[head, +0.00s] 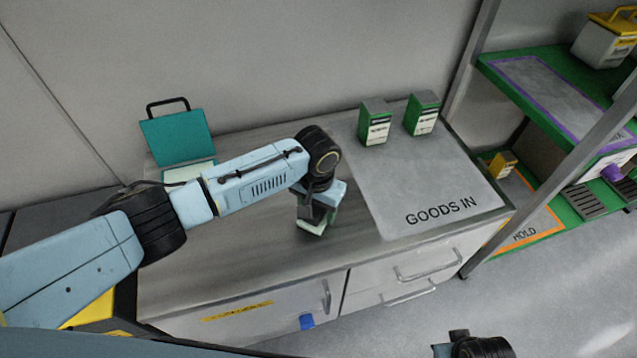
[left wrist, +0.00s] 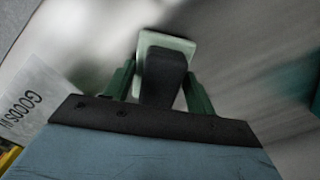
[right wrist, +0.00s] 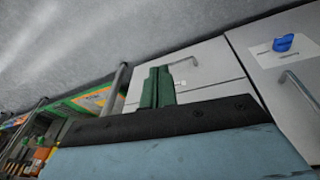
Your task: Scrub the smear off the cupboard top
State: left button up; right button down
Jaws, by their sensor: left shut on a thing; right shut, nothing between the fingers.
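My left gripper (head: 318,208) is shut on a scrubber (head: 311,229) with a dark grip and a pale green pad. In the left wrist view the scrubber (left wrist: 180,42) sits between the green fingers of my left gripper (left wrist: 160,82). The pad is low over the grey cupboard top (head: 250,262), left of the goods-in mat; I cannot tell whether it touches. Dark blurred patches show on the top around the pad, but I cannot make out the smear's outline. My right gripper (right wrist: 157,88) is shut and empty, in front of the cupboard's drawers.
The goods-in mat (head: 415,190) bears two green-and-white boxes (head: 376,122) (head: 423,114) at its back. A teal lidded case (head: 178,140) stands open at the back left. A green shelf rack (head: 540,85) stands to the right. The wall closes off the back.

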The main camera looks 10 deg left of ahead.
pick_arm(q)
jog(key=shift+w+r, duration=0.1)
jog(key=shift+r, duration=0.55)
jog(key=shift+r+p, duration=0.2)
jog(key=shift+p, duration=0.2)
jog(key=shift+r+p, duration=0.5)
jog(key=shift+p, duration=0.2)
jog(key=shift+r+p, duration=0.75)
jog(key=shift+p, duration=0.2)
jog(key=shift+r+p, duration=0.4)
jog(key=shift+p, duration=0.1)
jog(key=shift+r+p, duration=0.4)
jog(key=shift+p, duration=0.1)
jog(key=shift+r+p, duration=0.4)
jog(key=shift+p, duration=0.15)
jog(key=shift+r+p, duration=0.45)
jog(key=shift+p, duration=0.1)
pick_arm(e)
jog(key=s+d+f+g, duration=0.1)
jog(key=s+d+f, duration=0.1)
jog(key=s+f, duration=0.4)
jog(key=s+d+f, duration=0.3)
jog(key=s+f, duration=0.3)
jog(key=s, duration=0.6)
jog(key=shift+s+d+n+g, duration=0.15)
jog(key=shift+s+n+g, duration=0.15)
jog(key=shift+s+g, duration=0.1)
